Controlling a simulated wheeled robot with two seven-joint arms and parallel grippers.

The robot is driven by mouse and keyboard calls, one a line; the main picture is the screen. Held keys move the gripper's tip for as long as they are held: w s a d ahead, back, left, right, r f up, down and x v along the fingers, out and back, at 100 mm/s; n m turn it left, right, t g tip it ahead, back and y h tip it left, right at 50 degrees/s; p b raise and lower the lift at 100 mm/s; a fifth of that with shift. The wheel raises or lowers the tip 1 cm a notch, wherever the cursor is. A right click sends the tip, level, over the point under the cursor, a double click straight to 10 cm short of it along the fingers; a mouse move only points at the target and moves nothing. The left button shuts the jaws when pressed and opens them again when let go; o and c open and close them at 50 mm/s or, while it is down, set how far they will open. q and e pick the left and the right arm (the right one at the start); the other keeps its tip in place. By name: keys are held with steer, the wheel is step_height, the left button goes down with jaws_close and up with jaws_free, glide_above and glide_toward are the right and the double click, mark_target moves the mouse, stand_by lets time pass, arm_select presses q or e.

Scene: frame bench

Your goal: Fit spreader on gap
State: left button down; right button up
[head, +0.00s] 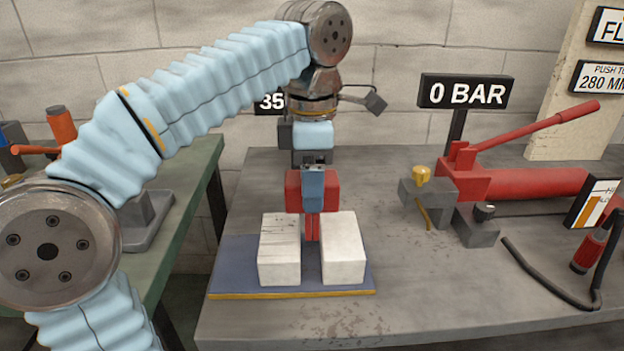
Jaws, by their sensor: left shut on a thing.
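Two white blocks, the left one (279,252) and the right one (344,250), stand side by side on a blue mat (232,268) with a yellow front edge. A narrow gap (312,265) runs between them. My left gripper (312,178) points down above the back of the gap and is shut on the red spreader (328,194). The spreader hangs upright, with its narrow red tips pointing down at the gap. The tips' lower ends show between the blocks' rear parts; I cannot tell how deep they sit or whether they touch the blocks. My right gripper is not in view.
A red hand pump (530,184) with a raised lever, grey fittings and a black hose (545,283) stands on the right of the grey bench (420,290). A "0 BAR" sign (465,92) rises behind. A green table (190,190) is at left. The bench is clear between mat and pump.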

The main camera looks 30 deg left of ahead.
arm_select(q)
steer(key=shift+r, duration=0.1)
step_height(320, 180, down, 6)
steer(key=b, duration=0.4)
stand_by(2.5)
steer(key=shift+c, duration=1.2)
jaws_free()
step_height(320, 180, up, 13)
steer(key=p, duration=0.5)
steer(key=shift+p, duration=0.4)
steer(key=shift+r+p, duration=0.35)
steer(key=shift+p, duration=0.15)
steer(key=shift+f, duration=0.1)
